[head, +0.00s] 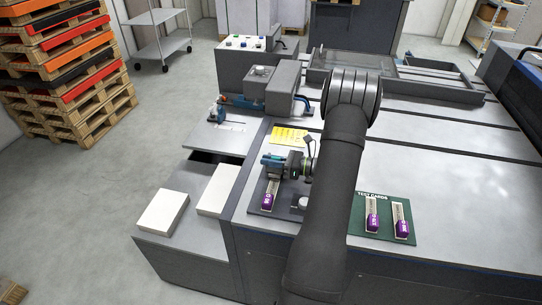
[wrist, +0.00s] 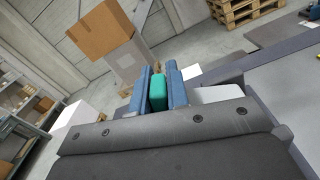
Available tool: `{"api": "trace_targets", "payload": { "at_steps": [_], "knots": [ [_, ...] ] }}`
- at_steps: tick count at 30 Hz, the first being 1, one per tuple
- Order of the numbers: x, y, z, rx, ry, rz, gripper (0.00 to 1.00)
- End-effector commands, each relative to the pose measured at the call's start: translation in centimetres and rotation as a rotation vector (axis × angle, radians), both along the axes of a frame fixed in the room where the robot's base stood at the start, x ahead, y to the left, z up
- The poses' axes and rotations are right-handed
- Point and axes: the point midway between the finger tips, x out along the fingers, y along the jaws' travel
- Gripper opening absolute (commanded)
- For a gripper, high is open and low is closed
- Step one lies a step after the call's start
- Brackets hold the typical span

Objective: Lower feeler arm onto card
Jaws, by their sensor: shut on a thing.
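In the head view my gripper (head: 273,161) is low over the dark test plate (head: 257,211), left of my arm. In the wrist view its two blue fingers (wrist: 159,84) are shut on a green block, which I take to be the grip of the feeler arm (wrist: 158,97). The rest of the feeler arm is hidden behind the gripper. A purple and white card (head: 267,201) lies on the plate just below the gripper in the head view. Whether the feeler touches the card cannot be told.
A pale round knob (head: 303,203) stands on the plate beside my arm. A green mat (head: 386,235) marked TEST CARDS holds two purple and white cards (head: 372,221) at the right. A yellow sheet (head: 289,135) lies behind the gripper. White paper stacks (head: 163,212) are at the left.

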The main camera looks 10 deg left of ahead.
Motion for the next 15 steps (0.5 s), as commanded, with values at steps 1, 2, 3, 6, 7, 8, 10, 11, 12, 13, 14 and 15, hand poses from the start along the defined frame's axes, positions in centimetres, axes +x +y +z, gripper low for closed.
{"api": "trace_targets", "payload": {
  "at_steps": [1, 2, 3, 6, 7, 8, 10, 11, 12, 13, 14, 15],
  "knots": [
    [0.0, 0.0, -0.1, 0.002, -0.034, -0.004, 0.0],
    [-0.1, 0.0, -0.2, 0.002, -0.076, -0.004, 0.0],
    [-0.2, 0.0, -0.3, 0.002, -0.126, -0.003, 0.0],
    [-0.5, 0.0, -0.7, 0.002, -0.238, -0.004, 0.0],
    [-0.6, 0.0, -0.8, 0.002, -0.269, -0.004, 0.0],
    [-0.6, 0.0, -0.8, 0.001, -0.298, -0.004, 0.0],
    [-0.7, 0.0, -1.0, 0.001, -0.326, -0.004, 0.0],
    [-0.8, 0.0, -1.1, 0.001, -0.337, -0.004, 0.0],
    [-0.8, 0.0, -1.2, 0.001, -0.352, -0.004, 0.0],
    [-0.8, 0.0, -1.2, 0.001, -0.361, -0.004, 0.0],
    [-0.9, 0.0, -1.3, 0.001, -0.371, -0.004, 0.0],
    [-0.9, 0.0, -1.4, 0.001, -0.381, -0.004, 0.0]
  ]
}}
